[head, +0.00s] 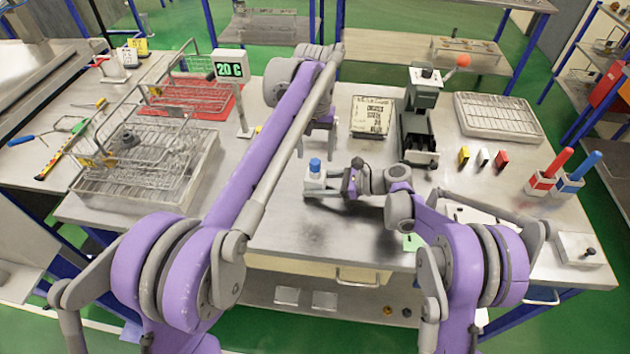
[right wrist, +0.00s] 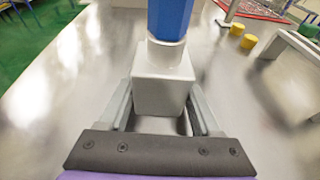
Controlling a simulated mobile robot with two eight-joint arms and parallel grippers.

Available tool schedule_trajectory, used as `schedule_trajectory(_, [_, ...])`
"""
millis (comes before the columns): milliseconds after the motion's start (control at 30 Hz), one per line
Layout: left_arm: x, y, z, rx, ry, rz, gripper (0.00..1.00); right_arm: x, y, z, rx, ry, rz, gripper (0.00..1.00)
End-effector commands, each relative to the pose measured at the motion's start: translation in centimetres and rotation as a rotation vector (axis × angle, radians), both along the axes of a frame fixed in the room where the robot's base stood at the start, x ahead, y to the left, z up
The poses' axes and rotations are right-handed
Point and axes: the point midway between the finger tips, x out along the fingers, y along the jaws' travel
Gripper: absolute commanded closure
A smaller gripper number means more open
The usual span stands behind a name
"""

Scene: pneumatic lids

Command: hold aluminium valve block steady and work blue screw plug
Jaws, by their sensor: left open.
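The aluminium valve block (head: 314,181) stands upright on the bench near the middle of the head view. The blue screw plug (head: 315,164) sits upright on its top, above a pale collar. In the right wrist view the block (right wrist: 163,82) is between my fingers, with the plug (right wrist: 171,18) above it, cut off by the frame edge.
A temperature display (head: 229,66) and wire baskets (head: 150,150) stand to the left. A dark press (head: 418,125) and a grey tray (head: 497,116) are behind to the right. Red and blue handled tools (head: 562,172) stand at the right. The bench in front of the block is clear.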

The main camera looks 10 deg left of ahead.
Motion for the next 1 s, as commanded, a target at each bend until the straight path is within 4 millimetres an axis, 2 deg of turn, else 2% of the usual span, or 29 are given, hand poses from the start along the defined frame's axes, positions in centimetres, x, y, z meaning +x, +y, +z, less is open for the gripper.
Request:
schedule_trajectory(33, [0.0,0.0,0.0,0.0,0.0,0.0,0.25,0.02,0.0,-0.01,0.0,0.0,-0.001,0.48])
schedule_trajectory(233, [0.0,0.0,0.0,0.0,0.0,0.0,0.25,0.01,0.0,-0.01,0.0,0.0,0.0,0.84])
schedule_trajectory(1000, [-0.07,0.0,-0.31,0.0,0.002,0.0,0.25,-0.03,-0.01,-0.27,-0.003,-0.001,0.0,0.84])
